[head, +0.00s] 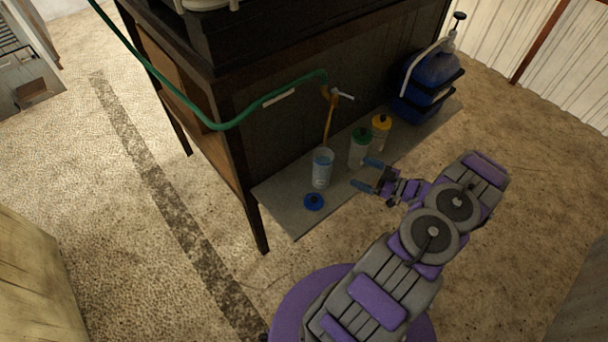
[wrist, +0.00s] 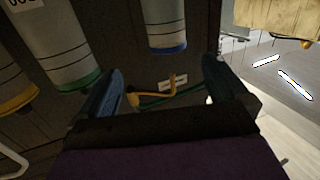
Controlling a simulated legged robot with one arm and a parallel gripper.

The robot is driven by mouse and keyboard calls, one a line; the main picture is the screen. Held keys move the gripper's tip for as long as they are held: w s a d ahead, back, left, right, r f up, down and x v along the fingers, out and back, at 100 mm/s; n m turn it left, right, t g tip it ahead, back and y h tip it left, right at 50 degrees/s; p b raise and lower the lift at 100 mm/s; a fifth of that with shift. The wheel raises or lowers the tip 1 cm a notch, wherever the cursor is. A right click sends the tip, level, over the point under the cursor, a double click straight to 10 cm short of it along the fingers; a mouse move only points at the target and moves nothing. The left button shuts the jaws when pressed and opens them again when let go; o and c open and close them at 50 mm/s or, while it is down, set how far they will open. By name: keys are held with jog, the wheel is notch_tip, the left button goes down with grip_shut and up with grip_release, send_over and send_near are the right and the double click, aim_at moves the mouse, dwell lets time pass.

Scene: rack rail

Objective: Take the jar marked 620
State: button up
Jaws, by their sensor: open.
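Three jars stand in a row on a grey board below a dark cabinet. The nearest is a clear jar (head: 321,170) with a blue rim and no lid, next to a loose blue lid (head: 314,202). Behind it are a green-lidded jar (head: 359,150) and a yellow-lidded jar (head: 381,128). My gripper (head: 367,175) is open and empty, beside the green-lidded jar. The wrist view looks upside down: the green-lidded jar (wrist: 72,50) is left of the fingers, the blue-rimmed jar (wrist: 164,22) between and beyond them. A label on the green-lidded jar is cut off; I cannot read any number.
A yellow tap with a hose (head: 328,115) hangs behind the jars, fed by a green hose (head: 265,102) along the cabinet (head: 285,128). A blue sprayer tank (head: 425,85) stands at the board's far end. Cabinet legs flank the board (head: 290,222). The floor at left is clear.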

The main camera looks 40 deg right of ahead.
jog(key=b, duration=0.2)
send_near(315, 156)
jog(key=w+a, duration=0.1)
jog(key=w, duration=0.1)
jog(key=shift+w+a+f+y, duration=0.3)
jog(key=shift+a+f+y, duration=0.05)
jog(key=shift+y, duration=0.05)
jog(key=shift+w+d+f+b, duration=0.1)
jog(key=shift+w+d+b, duration=0.2)
jog(key=shift+w, duration=0.35)
jog(key=x, duration=0.1)
jog(key=b+x, duration=0.1)
jog(key=x, duration=0.3)
jog(key=shift+s+a+r, duration=0.1)
jog(key=shift+a+r, duration=0.15)
jog(key=shift+d, duration=0.25)
jog(key=shift+c, duration=0.3)
jog(key=shift+d+f, duration=0.1)
jog(key=shift+d, duration=0.1)
jog(key=shift+c, duration=1.4)
jog(key=shift+a, duration=0.3)
jog(key=c, duration=0.6)
jog(key=shift+d, duration=0.15)
grip_shut()
